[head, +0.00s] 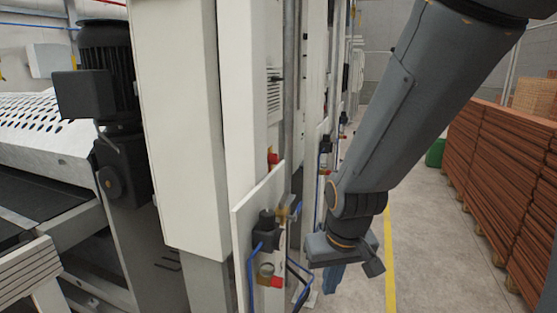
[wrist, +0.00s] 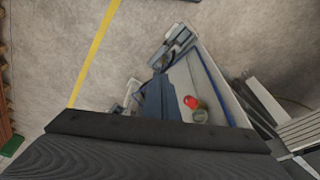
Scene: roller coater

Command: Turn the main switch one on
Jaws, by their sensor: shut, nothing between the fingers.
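I cannot pick out a part that is clearly the main switch one in either view. A white panel (head: 243,235) on the machine's side carries a black fitting with blue hoses (head: 266,232) and a red-handled part (head: 274,281). Another red part (head: 273,158) sits higher up. In the wrist view a red knob (wrist: 190,102) shows on a pale surface. My gripper (head: 333,280) points down to the right of the white panel, apart from it in the picture. Its blue fingers (wrist: 157,98) are shut and empty.
The tall white machine column (head: 180,120) and a dark motor (head: 100,75) stand at left. Stacked brown boards (head: 500,170) stand on the right. The grey floor with a yellow line (head: 389,260) is clear between them. A green bin (head: 436,152) stands farther back.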

